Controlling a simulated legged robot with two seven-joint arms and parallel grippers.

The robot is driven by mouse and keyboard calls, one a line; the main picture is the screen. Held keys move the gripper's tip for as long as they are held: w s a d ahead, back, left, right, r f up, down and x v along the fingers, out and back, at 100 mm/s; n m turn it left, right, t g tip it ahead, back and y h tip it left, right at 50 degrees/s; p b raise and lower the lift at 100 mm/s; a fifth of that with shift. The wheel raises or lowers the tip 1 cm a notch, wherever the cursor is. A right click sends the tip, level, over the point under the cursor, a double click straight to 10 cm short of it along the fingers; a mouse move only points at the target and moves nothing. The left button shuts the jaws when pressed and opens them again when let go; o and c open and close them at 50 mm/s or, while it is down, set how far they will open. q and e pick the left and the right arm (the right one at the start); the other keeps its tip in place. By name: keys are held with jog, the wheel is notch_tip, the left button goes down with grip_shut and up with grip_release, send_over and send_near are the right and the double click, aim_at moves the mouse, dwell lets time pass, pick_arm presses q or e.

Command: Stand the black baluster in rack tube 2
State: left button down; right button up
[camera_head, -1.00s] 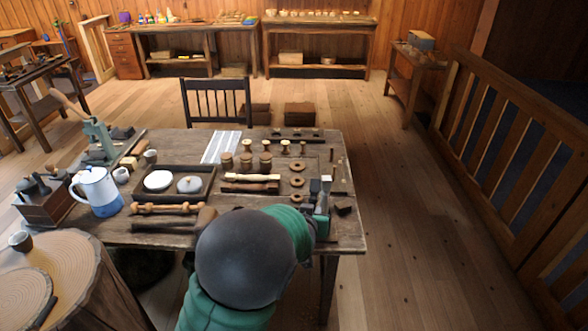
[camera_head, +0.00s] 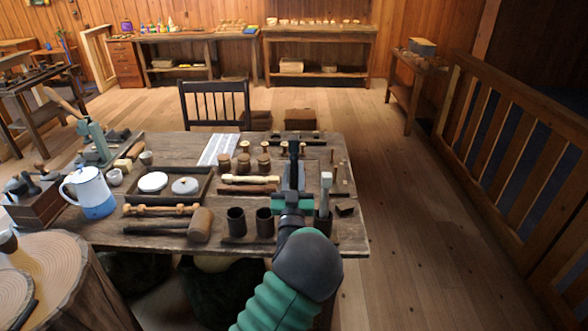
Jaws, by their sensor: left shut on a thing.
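My left gripper (camera_head: 293,172) reaches over the right part of the table from the front. It is shut on a dark upright piece that looks like the black baluster (camera_head: 293,155), seen nearly end-on against the dark gripper, so its outline is hard to separate. Two dark open-topped rack tubes (camera_head: 236,221) and (camera_head: 265,222) stand at the table's front, just left of my wrist. Any further tube is hidden behind my arm, and I cannot read tube numbers. The held piece is beyond these tubes and apart from them. My right gripper is not in view.
A mallet (camera_head: 200,225) lies left of the tubes. A pale spindle (camera_head: 251,179) and a brown one (camera_head: 249,190) lie behind them. An upright pale-headed tool (camera_head: 325,190) stands close right of my gripper. A blue-white jug (camera_head: 90,192) stands at left.

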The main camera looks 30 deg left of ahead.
aim_at(293, 185)
pick_arm(q)
jog(key=shift+f, duration=0.55)
jog(key=shift+s+f+b, duration=0.1)
jog(key=shift+s+b, duration=0.05)
jog(key=shift+b, duration=0.25)
jog(key=shift+f+b, duration=0.25)
jog(key=shift+b, duration=0.1)
jog(key=shift+f+b, duration=0.55)
jog(key=shift+b, duration=0.15)
jog(key=shift+f+b, duration=1.15)
jog(key=shift+f, duration=0.2)
